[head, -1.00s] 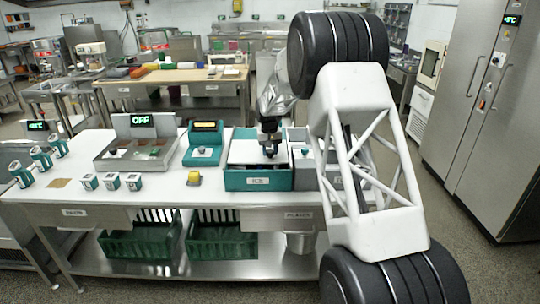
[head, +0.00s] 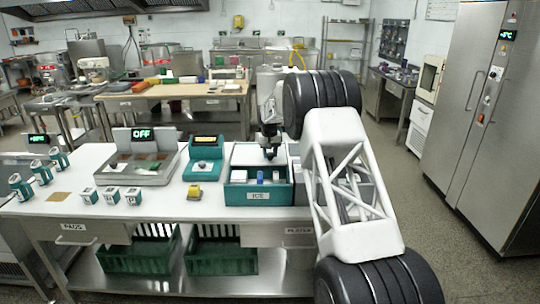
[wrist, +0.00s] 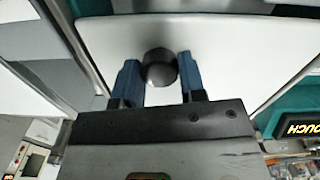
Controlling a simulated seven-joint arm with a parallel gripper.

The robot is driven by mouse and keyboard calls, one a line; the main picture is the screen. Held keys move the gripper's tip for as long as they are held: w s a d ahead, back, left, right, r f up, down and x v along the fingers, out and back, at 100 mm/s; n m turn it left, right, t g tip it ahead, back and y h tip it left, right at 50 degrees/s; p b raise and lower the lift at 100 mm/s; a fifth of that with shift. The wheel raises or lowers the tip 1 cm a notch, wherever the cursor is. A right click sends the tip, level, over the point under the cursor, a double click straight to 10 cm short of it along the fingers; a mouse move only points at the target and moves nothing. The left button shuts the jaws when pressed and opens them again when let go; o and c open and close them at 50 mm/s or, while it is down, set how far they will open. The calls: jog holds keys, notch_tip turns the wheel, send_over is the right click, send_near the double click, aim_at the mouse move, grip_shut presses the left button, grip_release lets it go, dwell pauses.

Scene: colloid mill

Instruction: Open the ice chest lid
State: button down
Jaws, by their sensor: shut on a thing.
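The ice chest (head: 257,197) is a teal box labelled ICE on the white counter. Its white lid (head: 246,154) sits toward the back of the box, and the front part of the box is uncovered, showing blue and white items (head: 262,176) inside. My gripper (head: 270,151) is over the lid. In the wrist view my gripper (wrist: 159,75) has its two blue fingers on either side of the lid's round black knob (wrist: 158,66). The white lid (wrist: 215,45) fills much of that view.
A teal device (head: 204,155) and a scale reading OFF (head: 140,160) stand left of the chest. Metal bins (head: 350,190) stand to the right, partly behind my arm.

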jog(key=c, duration=0.7)
grip_release()
jog(key=shift+r, duration=0.1)
jog(key=shift+r, duration=3.8)
